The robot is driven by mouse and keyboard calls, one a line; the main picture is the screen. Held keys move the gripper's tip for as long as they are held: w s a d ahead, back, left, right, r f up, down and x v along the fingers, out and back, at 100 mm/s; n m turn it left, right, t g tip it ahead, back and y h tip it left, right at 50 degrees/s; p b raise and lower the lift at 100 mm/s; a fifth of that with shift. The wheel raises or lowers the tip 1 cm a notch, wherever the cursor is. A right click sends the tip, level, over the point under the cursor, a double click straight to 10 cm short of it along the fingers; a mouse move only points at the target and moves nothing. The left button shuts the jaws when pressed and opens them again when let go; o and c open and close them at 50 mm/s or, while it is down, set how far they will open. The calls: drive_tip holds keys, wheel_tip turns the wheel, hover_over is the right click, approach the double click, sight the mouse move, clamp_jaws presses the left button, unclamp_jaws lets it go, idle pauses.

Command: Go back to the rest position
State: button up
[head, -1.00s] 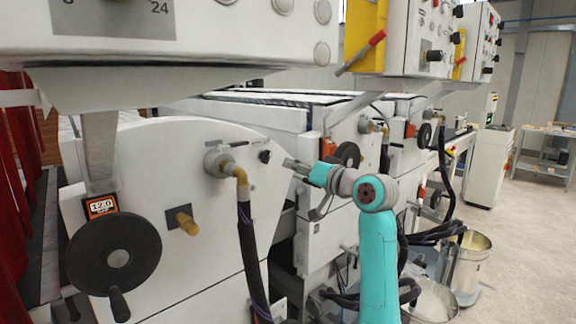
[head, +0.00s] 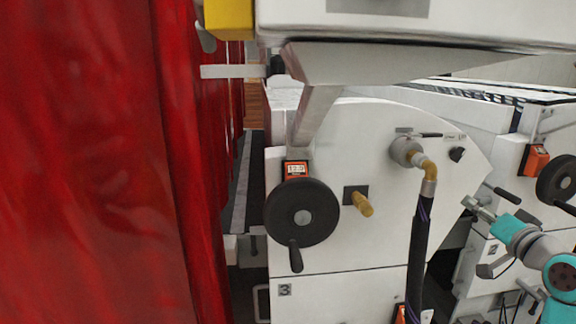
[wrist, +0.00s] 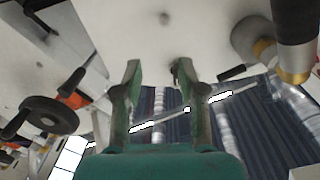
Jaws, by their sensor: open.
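My gripper (head: 470,202) is at the right of the head view, on my turquoise and grey arm, in front of the white roller coater (head: 350,240). In the wrist view its two green fingers (wrist: 157,70) stand apart, with nothing between them. A white machine surface, a hose fitting and the ceiling show beyond the fingers. In the head view I cannot tell how far the gripper is from the machine panel.
A red curtain (head: 90,160) fills the left side. A black handwheel (head: 302,226), a brass-coloured knob (head: 362,204) and a black hose (head: 418,260) stick out from the machine. A second handwheel (wrist: 48,116) shows in the wrist view. A control box (head: 430,20) overhangs at the top.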

drive_tip(key=s+a+f, duration=0.2)
drive_tip(key=a+f, duration=0.1)
drive_tip(key=f, duration=0.4)
drive_tip(key=s+a+f+m+h, duration=0.1)
drive_tip(key=s+a+f, duration=0.15)
drive_tip(key=f, duration=0.45)
drive_tip(key=s+a+f, duration=0.1)
drive_tip(key=a+f, duration=0.3)
drive_tip(key=f, duration=0.2)
drive_tip(key=s+a+f+g+h, duration=0.1)
drive_tip(key=s+a+f, duration=0.3)
drive_tip(key=s+f, duration=0.2)
drive_tip(key=s+a+f+g, duration=0.1)
drive_tip(key=s+a+f, duration=0.3)
drive_tip(key=s+f, duration=0.3)
drive_tip(key=s+a+f+n, duration=0.2)
drive_tip(key=s+a, duration=0.1)
drive_tip(key=s, duration=0.5)
drive_tip(key=s+a+f+n, duration=0.1)
drive_tip(key=s+a+f, duration=0.1)
drive_tip(key=s+a, duration=0.35)
drive_tip(key=s+a+r+n+y, duration=0.1)
drive_tip(key=s+r+n, duration=0.1)
drive_tip(key=s, duration=0.7)
drive_tip(key=s+a+r+n+g+y, duration=0.1)
drive_tip(key=s+r+n, duration=0.1)
drive_tip(key=s, duration=0.8)
drive_tip(key=shift+n, duration=0.3)
